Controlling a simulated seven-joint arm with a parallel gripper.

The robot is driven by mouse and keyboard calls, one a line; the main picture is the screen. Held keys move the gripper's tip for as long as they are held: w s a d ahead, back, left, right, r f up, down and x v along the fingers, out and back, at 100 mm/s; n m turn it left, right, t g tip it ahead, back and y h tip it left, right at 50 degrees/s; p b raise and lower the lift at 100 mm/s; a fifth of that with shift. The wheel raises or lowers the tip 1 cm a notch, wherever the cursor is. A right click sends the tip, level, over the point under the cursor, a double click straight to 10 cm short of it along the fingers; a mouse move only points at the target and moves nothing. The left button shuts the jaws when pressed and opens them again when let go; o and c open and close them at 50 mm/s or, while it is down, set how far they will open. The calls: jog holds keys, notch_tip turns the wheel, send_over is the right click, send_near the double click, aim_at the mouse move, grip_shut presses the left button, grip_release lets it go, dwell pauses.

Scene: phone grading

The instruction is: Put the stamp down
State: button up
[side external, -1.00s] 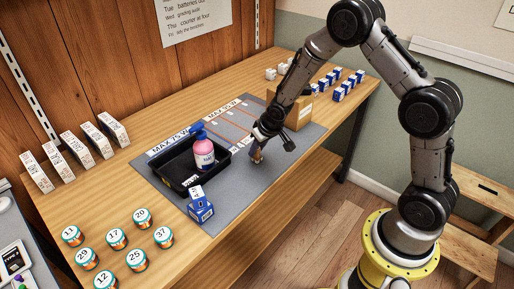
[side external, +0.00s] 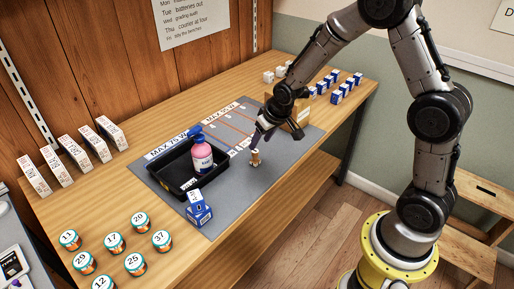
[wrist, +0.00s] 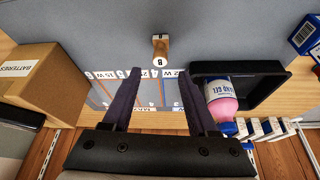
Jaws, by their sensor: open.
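The stamp (side external: 255,158) stands on the grey mat (side external: 262,182), right of the black tray. It has a wooden-coloured body, and in the wrist view the stamp (wrist: 160,48) shows a "B" label on its end. My gripper (side external: 265,138) is above and slightly behind the stamp, apart from it. In the wrist view, my gripper (wrist: 165,75) has its two dark fingers spread wide, with nothing held between them.
A black tray (side external: 163,184) holds a pink bottle with a blue top (side external: 202,155). A blue box (side external: 199,212) stands in front of the tray. A cardboard box (wrist: 40,80) labelled "BATTERIES" is near my gripper. Several numbered jars (side external: 114,243) stand at the front left.

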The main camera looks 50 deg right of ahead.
jog(key=s+a+r, duration=0.3)
jog(key=s+r, duration=1)
jog(key=r, duration=0.3)
jog(key=s+a+r+n, duration=0.1)
jog(key=s, duration=0.6)
jog(key=s+a+r, duration=0.1)
jog(key=s, duration=0.7)
jog(key=shift+a+r+n+t+y, duration=0.25)
jog(key=shift+a+n+t+y, duration=0.05)
jog(key=shift+n+t+y, duration=0.1)
